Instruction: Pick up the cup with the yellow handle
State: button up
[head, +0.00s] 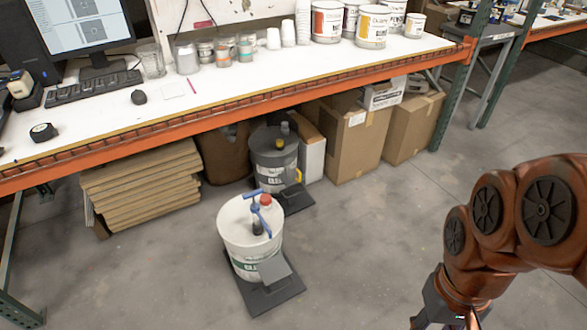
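A small yellow curved piece (298,176), shaped like a handle, shows low at the right side of a dark grey bucket (270,160) on the floor under the table. The cup that would go with it is too small and dark to make out. A yellow cap-like piece (284,128) is on top of the same bucket. My gripper (445,322) is at the bottom edge, right of the buckets and well apart from them. Its fingertips are cut off by the frame, so its opening is hidden.
A white bucket (236,238) with a blue-handled item and red cap stands in front of the grey one, each on a dark base. Cardboard boxes (355,145) and stacked flat cardboard (140,190) flank them. The orange-edged table (240,85) overhangs. Floor at the right is clear.

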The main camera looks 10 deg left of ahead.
aim_at(291, 164)
jog(key=u, duration=0.2)
jog(key=i, duration=0.85)
jog(key=u, duration=1.1)
jog(key=i, duration=0.5)
jog(key=u, duration=0.5)
